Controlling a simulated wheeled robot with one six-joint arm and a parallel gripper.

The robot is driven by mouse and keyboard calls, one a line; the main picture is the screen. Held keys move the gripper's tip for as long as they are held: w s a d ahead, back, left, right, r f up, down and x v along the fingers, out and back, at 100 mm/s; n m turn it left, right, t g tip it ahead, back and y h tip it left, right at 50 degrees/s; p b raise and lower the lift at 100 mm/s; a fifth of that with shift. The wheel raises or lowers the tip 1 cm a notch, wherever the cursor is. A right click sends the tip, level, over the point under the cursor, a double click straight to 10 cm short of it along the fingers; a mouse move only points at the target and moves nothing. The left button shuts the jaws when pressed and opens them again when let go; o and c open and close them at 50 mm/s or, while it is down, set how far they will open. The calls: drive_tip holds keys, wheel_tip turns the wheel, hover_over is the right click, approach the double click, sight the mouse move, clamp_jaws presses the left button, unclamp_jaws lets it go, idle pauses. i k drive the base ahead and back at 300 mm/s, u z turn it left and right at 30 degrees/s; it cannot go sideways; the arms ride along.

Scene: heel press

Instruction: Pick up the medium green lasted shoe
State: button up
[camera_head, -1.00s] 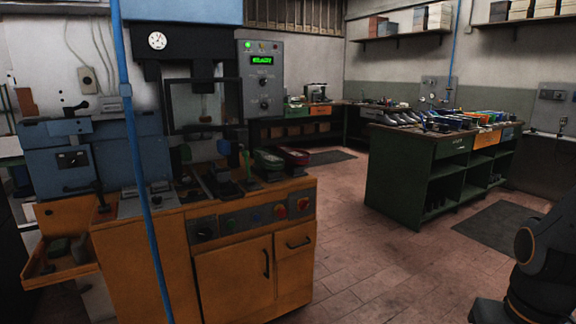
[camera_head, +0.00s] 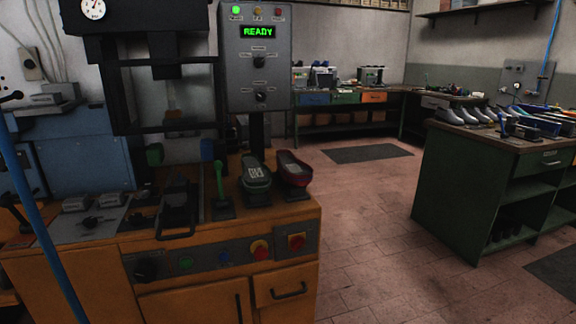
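A dark green lasted shoe (camera_head: 256,174) stands on a small stand on top of the orange press cabinet (camera_head: 215,245), right of the press. Its greyish sole faces up and bears a pale label. I cannot tell its size mark. A dark red shoe (camera_head: 292,169) stands just to its right on a similar stand. A green-handled lever (camera_head: 219,182) rises just left of the green shoe. My gripper is not in view.
The heel press (camera_head: 165,75) stands at the left, with a grey control panel (camera_head: 256,60) reading READY. A blue pole (camera_head: 40,220) crosses the left. A green workbench (camera_head: 460,190) holding several shoes is at the right. Open floor lies between.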

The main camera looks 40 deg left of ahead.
sight(257, 176)
drive_tip(key=u, duration=0.2)
drive_tip(key=i, duration=1)
drive_tip(key=u, duration=1.3)
drive_tip(key=i, duration=0.8)
drive_tip(key=u, duration=0.9)
